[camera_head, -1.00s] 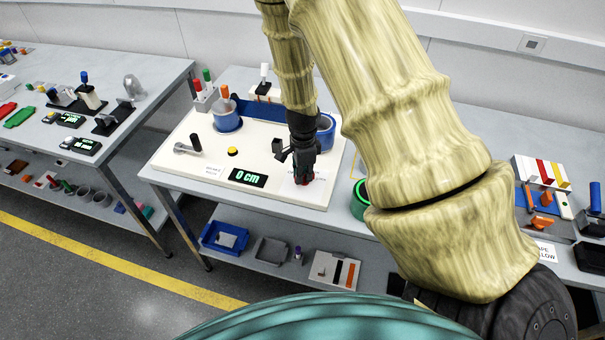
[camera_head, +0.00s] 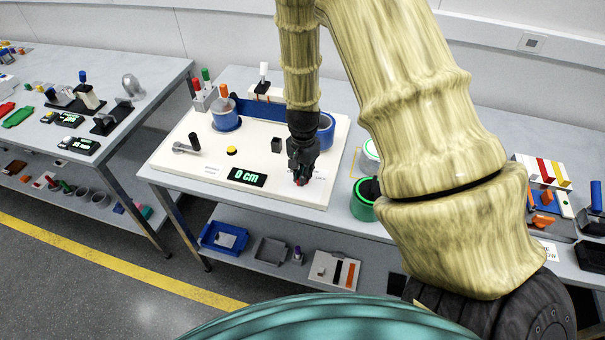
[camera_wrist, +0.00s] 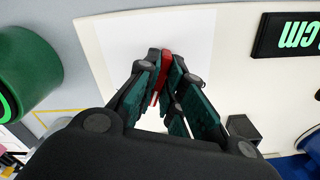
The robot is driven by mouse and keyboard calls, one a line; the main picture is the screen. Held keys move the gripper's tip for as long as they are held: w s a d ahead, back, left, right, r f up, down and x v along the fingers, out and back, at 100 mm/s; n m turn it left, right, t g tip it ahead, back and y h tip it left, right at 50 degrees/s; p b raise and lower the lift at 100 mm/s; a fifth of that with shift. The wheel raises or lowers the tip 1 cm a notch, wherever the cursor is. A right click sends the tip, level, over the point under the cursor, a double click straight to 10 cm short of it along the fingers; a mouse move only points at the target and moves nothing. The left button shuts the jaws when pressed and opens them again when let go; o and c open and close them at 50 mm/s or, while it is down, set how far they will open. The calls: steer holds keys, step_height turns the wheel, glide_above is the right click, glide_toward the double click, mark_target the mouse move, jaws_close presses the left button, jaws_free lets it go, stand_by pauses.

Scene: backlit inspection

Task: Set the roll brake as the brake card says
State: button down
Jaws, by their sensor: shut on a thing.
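My gripper (camera_head: 300,172) points down at the right front of the white board (camera_head: 195,130). In the wrist view, its fingertips (camera_wrist: 165,68) are closed on a small red part (camera_wrist: 166,56), which looks like a thin lever or pointer. The red part also shows in the head view (camera_head: 298,183), low between the fingers. A blank-looking white sheet (camera_wrist: 190,28) lies under the fingertips; in the head view it is mostly hidden by my gripper. The brake card's wording cannot be read. A black display (camera_head: 247,177) reads "0 cm".
The board also bears a dark block (camera_head: 277,146), a yellow button (camera_head: 232,150), a crank with a black handle (camera_head: 194,142) and a blue roll (camera_head: 326,130). A green cylinder (camera_head: 363,208) stands right of the board.

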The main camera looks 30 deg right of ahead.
steer(key=shift+s, duration=0.1)
stand_by(0.4)
steer(key=c, duration=1.5)
jaws_free()
steer(key=shift+f, duration=0.1)
steer(key=shift+c, duration=0.2)
step_height(320, 180, up, 12)
